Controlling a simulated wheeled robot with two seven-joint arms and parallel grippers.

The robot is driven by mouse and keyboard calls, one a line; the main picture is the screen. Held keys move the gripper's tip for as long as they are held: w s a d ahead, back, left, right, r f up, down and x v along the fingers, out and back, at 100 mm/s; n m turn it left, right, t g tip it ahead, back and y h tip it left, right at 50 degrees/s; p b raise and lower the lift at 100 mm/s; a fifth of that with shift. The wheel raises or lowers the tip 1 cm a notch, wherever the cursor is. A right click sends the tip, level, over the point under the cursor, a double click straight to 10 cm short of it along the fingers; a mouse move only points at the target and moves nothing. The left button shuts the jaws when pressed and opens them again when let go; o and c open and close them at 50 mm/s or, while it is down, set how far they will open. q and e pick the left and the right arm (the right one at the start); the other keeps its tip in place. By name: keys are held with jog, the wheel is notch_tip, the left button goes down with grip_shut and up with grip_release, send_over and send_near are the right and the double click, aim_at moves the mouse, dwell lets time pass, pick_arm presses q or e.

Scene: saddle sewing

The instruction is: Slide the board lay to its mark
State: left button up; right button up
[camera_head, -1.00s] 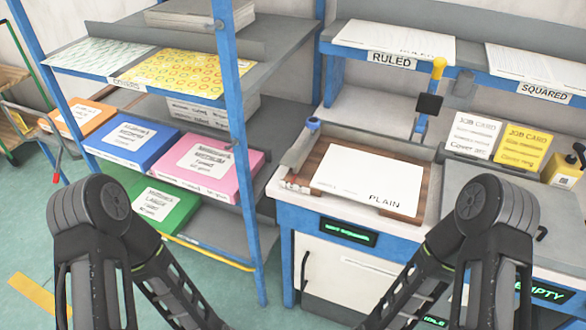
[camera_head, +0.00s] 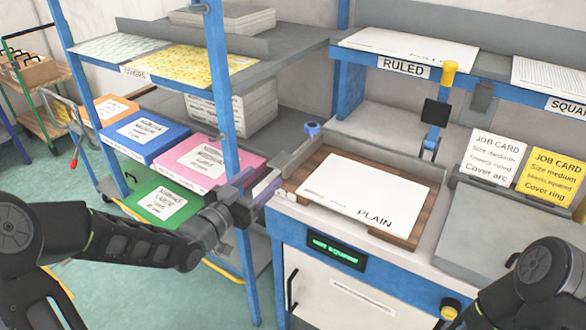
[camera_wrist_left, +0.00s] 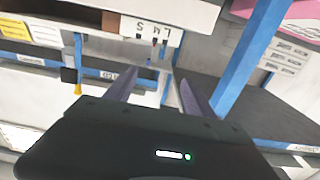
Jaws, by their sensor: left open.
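The wooden board (camera_head: 412,228) lies on the bench with a white sheet stack marked PLAIN (camera_head: 362,190) on it. A grey fence with a blue knob (camera_head: 312,129) runs along its left side; I cannot tell for certain which part is the lay. The left wrist view shows a white strip lettered L M S (camera_wrist_left: 150,27) with small dark pegs beside it. My left gripper (camera_head: 262,187) is open and empty, just left of the bench's front left corner. Its two fingers (camera_wrist_left: 157,82) point toward the strip, apart from it. My right gripper is out of view.
A blue shelf post (camera_head: 226,90) stands close behind my left gripper. Shelves to the left hold pink (camera_head: 212,163), blue and green boxes. A display (camera_head: 336,250) on the bench front appears to read NOT SQUARED. Job cards (camera_head: 492,158) stand at the right.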

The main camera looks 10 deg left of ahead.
aim_at(278, 164)
pick_arm(q)
jog(key=x, duration=0.7)
jog(key=shift+w+f+p, duration=0.1)
jog(key=shift+w+p, duration=0.3)
jog(key=shift+c, duration=0.2)
jog(key=shift+d, duration=0.1)
grip_shut()
dwell(0.4)
